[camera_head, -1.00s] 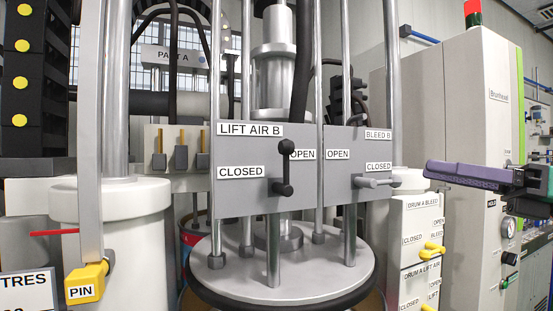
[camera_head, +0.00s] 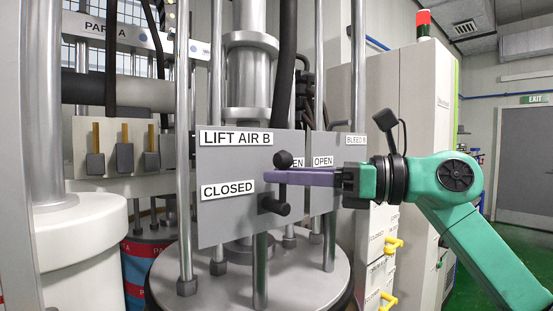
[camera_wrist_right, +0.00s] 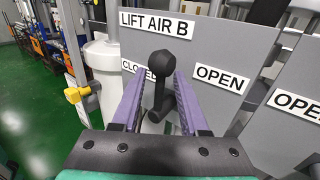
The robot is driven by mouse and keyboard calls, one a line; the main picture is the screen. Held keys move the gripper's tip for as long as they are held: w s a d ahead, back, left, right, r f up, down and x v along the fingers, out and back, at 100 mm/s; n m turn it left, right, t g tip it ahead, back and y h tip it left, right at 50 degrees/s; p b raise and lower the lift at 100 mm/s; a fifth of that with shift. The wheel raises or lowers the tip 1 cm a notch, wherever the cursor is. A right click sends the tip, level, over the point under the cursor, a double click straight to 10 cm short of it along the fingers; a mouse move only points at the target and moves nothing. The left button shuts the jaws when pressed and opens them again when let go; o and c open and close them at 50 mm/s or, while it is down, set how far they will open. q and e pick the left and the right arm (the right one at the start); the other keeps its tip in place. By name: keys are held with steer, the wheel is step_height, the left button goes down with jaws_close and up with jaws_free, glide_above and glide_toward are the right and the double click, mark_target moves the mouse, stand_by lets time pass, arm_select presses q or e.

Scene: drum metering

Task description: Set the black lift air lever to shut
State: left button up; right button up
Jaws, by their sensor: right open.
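The black lift air lever (camera_head: 283,160) is on the grey panel (camera_head: 230,170) under the "LIFT AIR B" label (camera_head: 236,138). It points up from its pivot, with its round knob at the top, toward the "OPEN" side. The "CLOSED" label (camera_head: 228,190) is to its left. My right gripper (camera_head: 272,177) reaches in from the right with purple fingers at the lever. In the right wrist view the lever (camera_wrist_right: 160,85) stands between the two open fingers (camera_wrist_right: 158,88), with a gap on both sides. My left gripper is not in view.
The "BLEED B" panel (camera_head: 355,140) is just right, partly behind my right arm. A round grey plate (camera_head: 215,285) lies below. Yellow handles (camera_head: 392,245) are at lower right.

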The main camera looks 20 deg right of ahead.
steer(key=shift+w+a+r, duration=0.15)
steer(key=shift+w+a, duration=0.1)
steer(key=shift+a, duration=0.15)
steer(key=shift+d, duration=0.15)
jaws_close()
